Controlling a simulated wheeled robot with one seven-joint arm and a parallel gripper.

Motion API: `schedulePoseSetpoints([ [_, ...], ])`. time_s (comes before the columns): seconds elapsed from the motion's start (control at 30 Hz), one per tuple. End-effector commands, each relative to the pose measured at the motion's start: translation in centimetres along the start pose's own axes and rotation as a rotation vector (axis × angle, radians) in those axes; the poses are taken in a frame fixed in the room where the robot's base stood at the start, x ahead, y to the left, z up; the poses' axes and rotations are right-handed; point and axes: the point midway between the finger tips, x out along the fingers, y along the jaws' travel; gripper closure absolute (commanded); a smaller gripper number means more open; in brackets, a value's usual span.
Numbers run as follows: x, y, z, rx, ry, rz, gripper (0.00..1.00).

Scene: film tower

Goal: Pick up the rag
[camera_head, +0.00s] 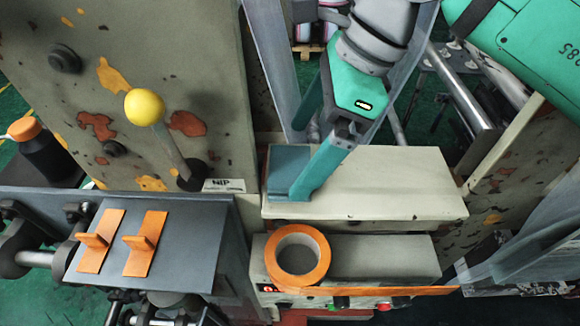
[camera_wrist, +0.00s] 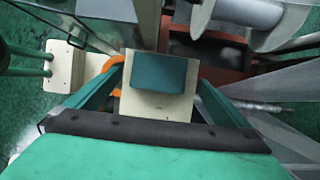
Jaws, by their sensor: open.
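The rag is a flat blue-teal piece (camera_head: 285,162) on the left end of a cream ledge (camera_head: 390,185) in the head view. In the wrist view the rag (camera_wrist: 158,86) lies centred between my two fingers. My gripper (camera_head: 299,160) is open and empty, with its teal fingers pointing down over the rag. The nearer finger hides part of the rag's front right edge in the head view. In the wrist view my fingertips (camera_wrist: 160,80) are on either side of the rag, with a gap at each side. I cannot tell their exact height above the ledge.
An orange tape roll (camera_head: 298,256) stands in front on a lower grey-topped unit (camera_head: 385,259). A yellow-knobbed lever (camera_head: 145,108) rises at the left near a speckled panel. Two orange switches (camera_head: 147,243) sit on a grey box. A green case (camera_head: 520,40) is at upper right.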

Motion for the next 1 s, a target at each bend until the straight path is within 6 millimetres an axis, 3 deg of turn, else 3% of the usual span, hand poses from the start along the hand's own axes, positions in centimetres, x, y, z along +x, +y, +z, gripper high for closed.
schedulePoseSetpoints([
  [0.2, 2.4, 0.0, -0.1, 0.000, 0.001, 0.000, 0.00],
  [0.47, 2.9, 0.0, 0.3, -0.008, 0.000, 0.003, 0.00],
  [0.67, 2.8, 0.0, 0.1, -0.004, 0.000, 0.001, 0.43],
  [0.77, 2.7, 0.0, 0.0, -0.002, 0.000, 0.000, 0.48],
  [1.0, 2.6, 0.0, 0.0, 0.000, 0.000, -0.001, 0.48],
])
